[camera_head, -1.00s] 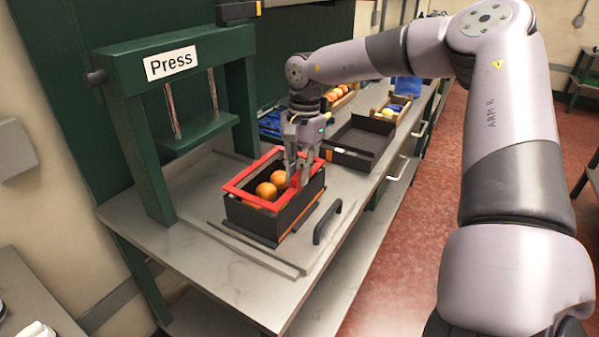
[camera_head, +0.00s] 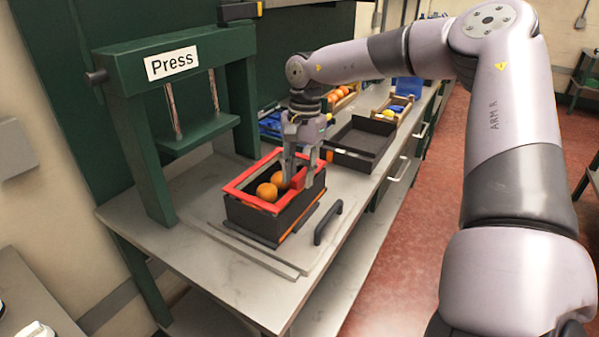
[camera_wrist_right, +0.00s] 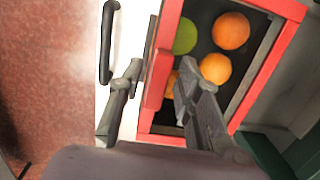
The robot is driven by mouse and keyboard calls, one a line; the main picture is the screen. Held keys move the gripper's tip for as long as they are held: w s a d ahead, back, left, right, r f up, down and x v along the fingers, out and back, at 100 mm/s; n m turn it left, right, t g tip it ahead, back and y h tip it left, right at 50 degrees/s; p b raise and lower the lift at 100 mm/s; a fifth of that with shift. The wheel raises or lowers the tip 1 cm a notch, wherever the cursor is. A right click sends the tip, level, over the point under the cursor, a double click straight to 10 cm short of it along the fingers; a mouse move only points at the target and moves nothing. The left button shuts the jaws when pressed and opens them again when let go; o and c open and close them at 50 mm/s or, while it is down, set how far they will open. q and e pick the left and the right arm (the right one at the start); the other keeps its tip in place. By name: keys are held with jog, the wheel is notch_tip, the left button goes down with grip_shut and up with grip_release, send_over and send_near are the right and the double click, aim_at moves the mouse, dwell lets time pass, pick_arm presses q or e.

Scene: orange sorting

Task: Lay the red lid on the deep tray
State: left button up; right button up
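The red lid (camera_head: 244,178) is an open rectangular frame with a raised red grip block (camera_head: 297,181). It lies on the rim of the deep black tray (camera_head: 248,216), roughly lined up with it. Oranges (camera_head: 267,191) show through the frame, and a green fruit (camera_wrist_right: 186,37) shows in the right wrist view. My right gripper (camera_head: 301,183) is at the lid's right side, its fingers apart on either side of the grip block, which also shows in the right wrist view (camera_wrist_right: 158,80). Whether a finger touches the block is unclear. My left gripper is not in view.
The green press (camera_head: 180,90) stands behind and left of the tray. A black handle (camera_head: 328,222) stands on the bench right of the tray. An empty dark shallow tray (camera_head: 345,160) and fruit crates (camera_head: 392,108) lie farther back. The front bench (camera_head: 240,285) is clear.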

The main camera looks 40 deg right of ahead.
jog(key=shift+o, duration=0.4)
jog(key=shift+r, duration=0.1)
jog(key=shift+r+p, duration=2.9)
jog(key=shift+r, duration=1.55)
jog(key=shift+f, duration=0.1)
